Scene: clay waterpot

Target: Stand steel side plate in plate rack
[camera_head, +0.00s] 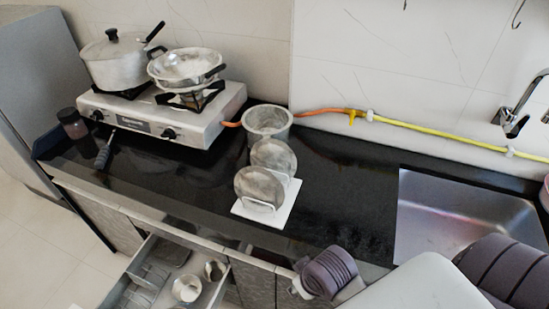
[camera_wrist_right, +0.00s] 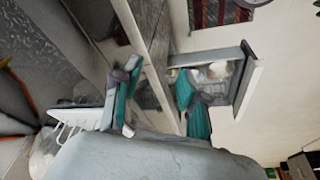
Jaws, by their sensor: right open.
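Two round steel plates stand upright in the white plate rack (camera_head: 281,217) on the black counter. The front plate (camera_head: 259,187) leans a little, and the rear plate (camera_head: 274,157) is partly hidden behind it. In the right wrist view the rack's white wires (camera_wrist_right: 70,132) show at the left, beside my fingers. My right gripper (camera_wrist_right: 158,72) is open, with teal finger pads spread and nothing between them. Its fingers are hard to make out in the head view, where my right arm comes in at the lower right. My left gripper is not in view.
A steel vessel (camera_head: 267,122) stands just behind the rack. A stove (camera_head: 165,122) with a pot and a pan is at the back left. A drawer (camera_head: 150,287) hangs open below the counter with bowls inside. The sink (camera_head: 450,215) is at the right. Counter between rack and sink is clear.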

